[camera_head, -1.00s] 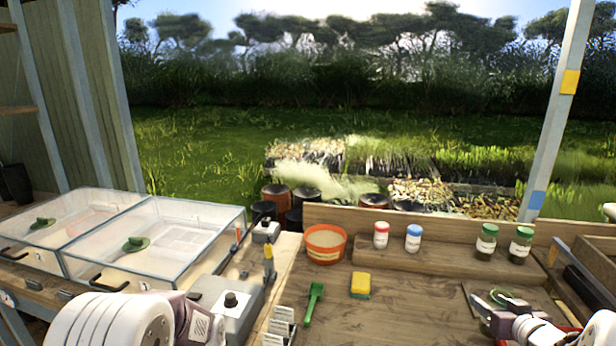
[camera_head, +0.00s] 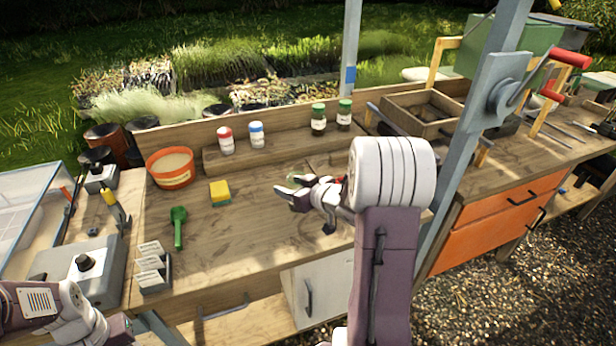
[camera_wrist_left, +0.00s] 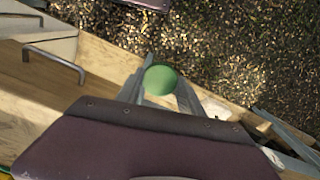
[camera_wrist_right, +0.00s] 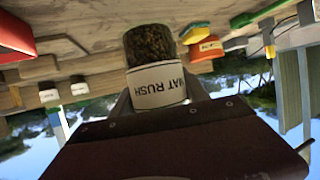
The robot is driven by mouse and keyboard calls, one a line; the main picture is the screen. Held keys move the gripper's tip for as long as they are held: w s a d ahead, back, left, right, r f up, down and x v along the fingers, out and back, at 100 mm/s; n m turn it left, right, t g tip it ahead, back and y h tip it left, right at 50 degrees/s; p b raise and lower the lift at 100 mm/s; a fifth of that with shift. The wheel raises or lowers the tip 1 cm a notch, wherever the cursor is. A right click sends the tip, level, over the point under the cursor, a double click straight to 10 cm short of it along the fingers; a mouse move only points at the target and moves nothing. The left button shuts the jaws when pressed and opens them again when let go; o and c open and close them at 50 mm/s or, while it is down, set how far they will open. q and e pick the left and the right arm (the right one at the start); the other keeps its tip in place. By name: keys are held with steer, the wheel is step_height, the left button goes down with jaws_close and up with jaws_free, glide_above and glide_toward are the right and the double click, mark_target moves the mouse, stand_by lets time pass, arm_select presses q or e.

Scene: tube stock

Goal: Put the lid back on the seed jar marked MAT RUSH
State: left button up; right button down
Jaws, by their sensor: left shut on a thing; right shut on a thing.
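The seed jar marked MAT RUSH (camera_wrist_right: 158,85) is clear, with dark seeds inside and a white label. My right gripper (camera_wrist_right: 160,98) is shut around it. That view is upside down, so the jar looks upright; its mouth is hidden there. In the head view my right gripper (camera_head: 290,190) is over the bench's right part, and the jar is hard to make out. A round green lid (camera_wrist_left: 161,80) sits between the fingertips of my left gripper (camera_wrist_left: 163,88), which is shut on it. The lid is apart from the jar. The head view shows only my left arm, at lower left.
An orange tub (camera_head: 170,168), yellow sponge (camera_head: 220,193) and green scoop (camera_head: 179,228) are on the bench. A blue-grey post (camera_head: 470,150) rises at right.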

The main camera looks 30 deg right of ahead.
steer(key=a+f+n+y, duration=0.2)
steer(key=a, duration=0.7)
steer(key=w+a+f+n+g+y, duration=0.1)
steer(key=a+f+n+y, duration=0.1)
steer(key=a, duration=0.8)
steer(key=w+a+f+n+g+y, duration=0.1)
steer(key=a+f+y, duration=0.1)
steer(key=a, duration=0.7)
steer(key=shift+w+a+n, duration=0.15)
steer(key=shift+a+n, duration=0.1)
steer(key=shift+n, duration=0.15)
